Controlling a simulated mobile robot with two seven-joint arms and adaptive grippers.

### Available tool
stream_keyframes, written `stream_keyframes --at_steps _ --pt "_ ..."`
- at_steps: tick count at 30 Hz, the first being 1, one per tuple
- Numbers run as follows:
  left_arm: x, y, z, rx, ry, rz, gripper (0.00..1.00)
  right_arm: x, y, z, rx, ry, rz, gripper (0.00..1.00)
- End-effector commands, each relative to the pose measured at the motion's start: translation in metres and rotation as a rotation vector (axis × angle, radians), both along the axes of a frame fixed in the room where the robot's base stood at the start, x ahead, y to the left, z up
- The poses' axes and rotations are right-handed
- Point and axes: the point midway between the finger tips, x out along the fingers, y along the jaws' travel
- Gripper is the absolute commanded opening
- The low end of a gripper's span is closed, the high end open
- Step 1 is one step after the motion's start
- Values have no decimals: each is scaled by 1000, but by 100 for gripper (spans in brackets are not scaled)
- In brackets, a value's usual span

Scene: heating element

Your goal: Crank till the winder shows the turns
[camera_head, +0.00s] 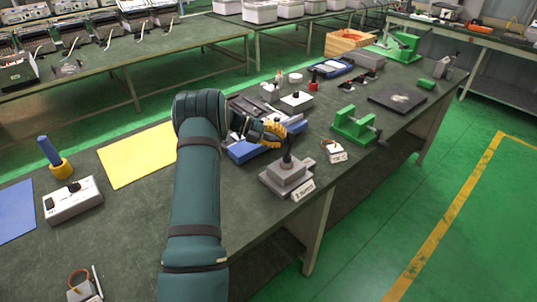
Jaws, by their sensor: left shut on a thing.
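The winder (285,178) appears to be the grey block near the table's front edge, with a dark upright part on top and a small white label (303,190) on its front. The label's text is too small to read surely. My left gripper (280,139), with yellow fingers, is directly above the winder. It is shut on the top of the dark upright part, which looks like the crank (287,158). The fingers hide most of the contact. My right gripper is not in view.
A yellow mat (137,156) and a grey switch box (72,201) are at left. Bare tabletop lies between the box and my arm.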

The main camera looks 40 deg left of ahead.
Motion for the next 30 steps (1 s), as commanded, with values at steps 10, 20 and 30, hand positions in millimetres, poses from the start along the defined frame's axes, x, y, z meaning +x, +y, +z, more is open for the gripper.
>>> stream_keyframes --at_steps 10,20,30 --pt "5 -3 0 0 -1 2 0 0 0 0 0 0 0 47" --pt "5 -3 0 -1 -1 1 0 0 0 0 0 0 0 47" --pt "7 -6 0 -1 -1 1 0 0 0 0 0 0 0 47"
